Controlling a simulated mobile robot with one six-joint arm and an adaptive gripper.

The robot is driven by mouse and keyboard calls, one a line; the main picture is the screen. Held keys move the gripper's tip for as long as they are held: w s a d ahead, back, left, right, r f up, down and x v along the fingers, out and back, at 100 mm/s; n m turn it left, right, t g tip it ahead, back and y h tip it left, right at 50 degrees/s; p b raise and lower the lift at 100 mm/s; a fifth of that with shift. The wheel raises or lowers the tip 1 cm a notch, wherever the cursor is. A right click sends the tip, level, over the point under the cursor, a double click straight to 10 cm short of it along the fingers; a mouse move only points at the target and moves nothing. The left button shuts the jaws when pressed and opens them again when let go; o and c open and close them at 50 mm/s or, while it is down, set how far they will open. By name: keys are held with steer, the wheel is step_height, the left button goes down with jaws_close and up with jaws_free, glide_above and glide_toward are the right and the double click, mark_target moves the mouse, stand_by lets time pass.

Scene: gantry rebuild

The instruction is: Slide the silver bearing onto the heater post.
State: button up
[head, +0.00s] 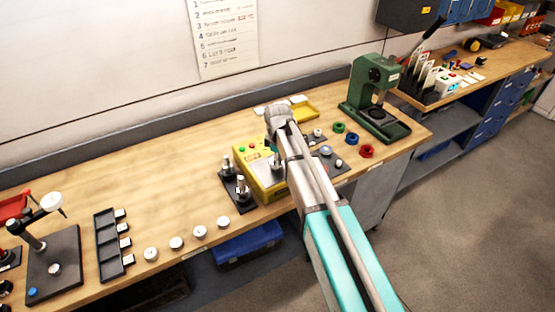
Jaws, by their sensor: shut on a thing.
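A yellow box (256,180) with green and red buttons, which looks like the heater, stands near the bench's front edge. My arm reaches over it from the lower right, and my gripper (276,143) is low over its top, mostly hidden by my own wrist. It is shut on a small silver part, taken to be the silver bearing; its outline is too small and covered to make out. A silver post-like shape (275,161) shows on the box just below. I cannot tell whether bearing and post touch.
Black stands with silver posts (241,187) sit left of the box. A dark plate (333,170) with silver parts, coloured rings (352,138) and a green press (375,100) are on the right. A yellow tray (304,109) lies behind.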

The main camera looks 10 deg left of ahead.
steer(key=shift+f+b, duration=0.45)
steer(key=shift+f, duration=0.1)
stand_by(0.4)
steer(key=o, duration=1.1)
steer(key=shift+o, duration=0.2)
steer(key=shift+r, duration=0.2)
step_height(320, 180, up, 7)
steer(key=p, duration=0.7)
steer(key=s+d+f+b, duration=0.2)
steer(key=d, duration=1.9)
steer(key=shift+s+f, duration=0.2)
